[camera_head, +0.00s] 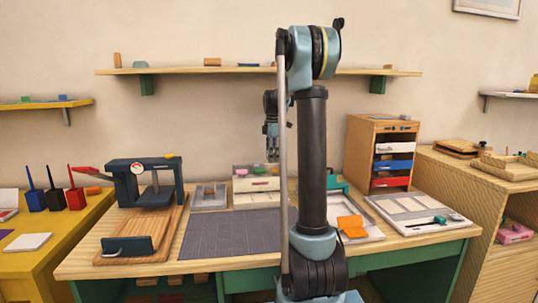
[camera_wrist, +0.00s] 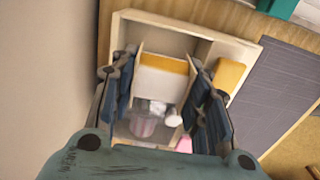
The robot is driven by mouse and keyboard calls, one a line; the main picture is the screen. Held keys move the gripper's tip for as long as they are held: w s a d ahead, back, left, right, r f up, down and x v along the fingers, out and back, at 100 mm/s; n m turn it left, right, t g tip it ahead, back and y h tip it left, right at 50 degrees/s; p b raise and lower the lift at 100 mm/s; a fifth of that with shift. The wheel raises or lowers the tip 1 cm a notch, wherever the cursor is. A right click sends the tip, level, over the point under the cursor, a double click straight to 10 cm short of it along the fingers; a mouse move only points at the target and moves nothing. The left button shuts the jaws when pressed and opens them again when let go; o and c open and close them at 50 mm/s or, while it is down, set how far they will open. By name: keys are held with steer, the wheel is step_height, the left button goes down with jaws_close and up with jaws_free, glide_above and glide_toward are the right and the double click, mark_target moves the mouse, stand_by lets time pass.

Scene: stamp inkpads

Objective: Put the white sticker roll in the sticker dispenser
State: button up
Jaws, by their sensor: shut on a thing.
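My gripper (camera_head: 272,158) hangs above the back of the desk, over the pale box with compartments (camera_head: 256,183). In the wrist view its two fingers (camera_wrist: 165,80) point down over that box (camera_wrist: 232,50). I cannot tell for sure which part is the sticker dispenser.
The dark cutting mat (camera_head: 232,233) lies in front of the box. A stamp press (camera_head: 150,180) stands at the left. A grey tray (camera_head: 209,197), a tray with orange pads (camera_head: 352,227) and a wooden drawer unit (camera_head: 377,125) stand around. A wall shelf (camera_head: 180,71) runs behind my arm.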

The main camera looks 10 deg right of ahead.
steer(key=shift+d+f, duration=0.2)
steer(key=shift+f, duration=4.05)
steer(key=o, duration=1.1)
steer(key=shift+r, duration=0.1)
steer(key=shift+r, duration=4.4)
